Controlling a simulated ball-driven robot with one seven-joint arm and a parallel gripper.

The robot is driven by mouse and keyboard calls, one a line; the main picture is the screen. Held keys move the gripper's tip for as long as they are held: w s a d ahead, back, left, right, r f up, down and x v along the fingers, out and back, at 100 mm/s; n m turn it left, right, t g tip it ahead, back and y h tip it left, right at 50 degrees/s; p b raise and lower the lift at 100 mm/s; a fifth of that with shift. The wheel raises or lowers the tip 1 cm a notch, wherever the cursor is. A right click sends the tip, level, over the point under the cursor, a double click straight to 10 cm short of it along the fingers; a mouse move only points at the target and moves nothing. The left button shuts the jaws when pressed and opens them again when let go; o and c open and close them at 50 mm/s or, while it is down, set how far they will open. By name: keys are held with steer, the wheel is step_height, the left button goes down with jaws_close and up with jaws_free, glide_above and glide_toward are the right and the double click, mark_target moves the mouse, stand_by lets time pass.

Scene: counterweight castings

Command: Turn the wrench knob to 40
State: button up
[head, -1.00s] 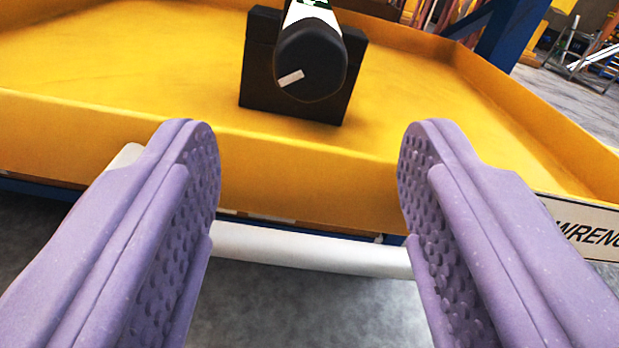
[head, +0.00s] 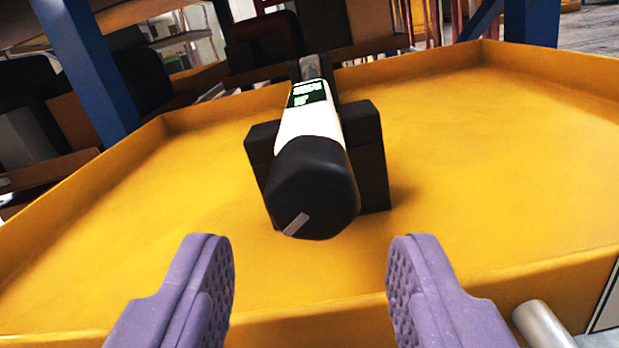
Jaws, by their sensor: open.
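The wrench (head: 306,118) lies in a black block cradle (head: 372,160) on the yellow tray. Its black end knob (head: 312,185) faces me and carries a pale grey mark at its lower left. A white body section with a small lit green display (head: 307,93) sits behind the knob; its digits are too small to read. My gripper (head: 311,270) is open and empty, its two purple padded fingers wide apart. The fingers are nearer to me and lower in the picture than the knob, one to each side, not touching it.
The yellow tray (head: 470,165) has raised rims and wide bare floor on both sides of the cradle. Its front rim passes near my fingers. A blue post (head: 85,70) stands at the back left. A grey tube (head: 545,325) shows at the lower right.

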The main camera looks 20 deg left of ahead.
mark_target(313, 211)
steer(key=b+x, duration=0.1)
steer(key=x, duration=0.4)
steer(key=c, duration=0.8)
steer(key=shift+d+f, duration=0.1)
steer(key=n+p, duration=0.2)
steer(key=n, duration=0.1)
steer(key=shift+r, duration=0.25)
steer(key=shift+f+n, duration=0.15)
steer(key=shift+n, duration=0.75)
